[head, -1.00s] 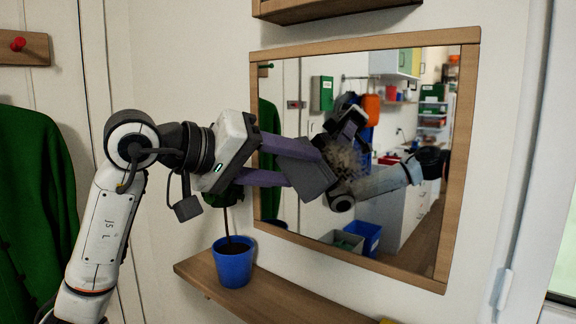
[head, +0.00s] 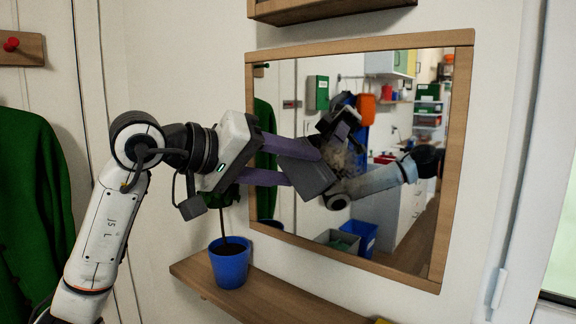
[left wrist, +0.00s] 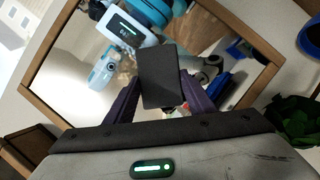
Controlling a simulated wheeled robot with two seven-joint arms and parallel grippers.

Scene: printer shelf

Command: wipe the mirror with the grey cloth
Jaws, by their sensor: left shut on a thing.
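The wood-framed mirror (head: 400,215) hangs on the wall, and it also shows in the left wrist view (left wrist: 75,62). My left gripper (head: 308,168) has its purple fingers shut on the grey cloth (head: 316,180), which looks like a flat dark square. In the left wrist view the cloth (left wrist: 160,80) sits between the fingertips, in front of the glass. I cannot tell whether it touches the glass. A greyish-brown smudge (head: 345,158) shows on the mirror just right of the cloth, partly hidden. My right gripper is not in view.
A blue pot (head: 230,266) with a plant stands on the wooden shelf (head: 275,292) below the mirror, under my left gripper. A wooden box or shelf (head: 330,8) is above the mirror. A green garment (head: 35,185) hangs at left.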

